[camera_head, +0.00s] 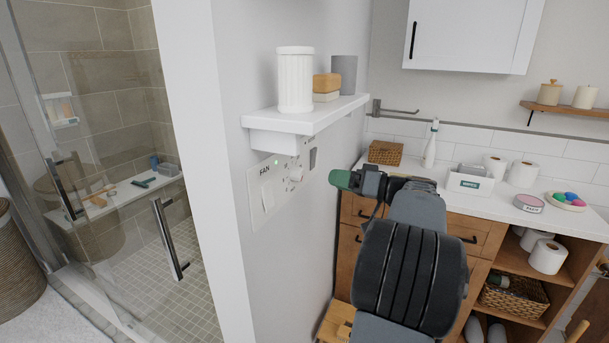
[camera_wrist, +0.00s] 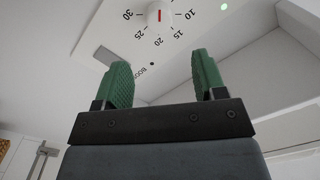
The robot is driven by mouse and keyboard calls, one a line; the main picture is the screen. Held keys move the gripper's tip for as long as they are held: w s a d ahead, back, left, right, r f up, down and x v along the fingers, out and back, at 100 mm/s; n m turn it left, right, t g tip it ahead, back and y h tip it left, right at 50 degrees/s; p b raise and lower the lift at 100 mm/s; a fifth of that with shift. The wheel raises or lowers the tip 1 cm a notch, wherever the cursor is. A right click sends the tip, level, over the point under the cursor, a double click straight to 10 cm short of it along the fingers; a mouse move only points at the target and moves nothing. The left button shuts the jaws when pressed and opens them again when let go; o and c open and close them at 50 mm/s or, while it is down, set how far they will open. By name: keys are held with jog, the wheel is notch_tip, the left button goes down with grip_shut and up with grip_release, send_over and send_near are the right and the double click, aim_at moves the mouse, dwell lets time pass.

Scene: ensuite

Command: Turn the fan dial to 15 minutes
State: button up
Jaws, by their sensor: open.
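The fan dial is a white round knob (camera_head: 296,174) on a white wall plate (camera_head: 268,196) marked FAN, below a small shelf. In the wrist view the knob (camera_wrist: 160,14) shows at the top edge, with a red mark running up and down the picture. The numbers 30, 25, 20, 15 and 10 ring its visible side; 15 lies to its lower right. The red mark is on none of these numbers; its upper end is near the frame's edge. My gripper (camera_head: 346,180) is right of the dial, apart from it. Its green fingers (camera_wrist: 162,78) are open and empty.
The shelf (camera_head: 312,116) juts out above the plate, holding a white ribbed cup (camera_head: 295,80), a tan block (camera_head: 326,86) and a grey cup (camera_head: 344,74). A grey switch (camera_head: 312,158) is near the dial. A counter (camera_head: 470,200) with several items stands behind my arm.

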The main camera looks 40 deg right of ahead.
aim_at(303, 174)
jog(key=p+x, duration=0.1)
jog(key=x, duration=0.8)
jog(key=shift+w+a, duration=0.15)
jog(key=shift+w, duration=0.1)
jog(key=c, duration=0.9)
jog(key=shift+f, duration=0.1)
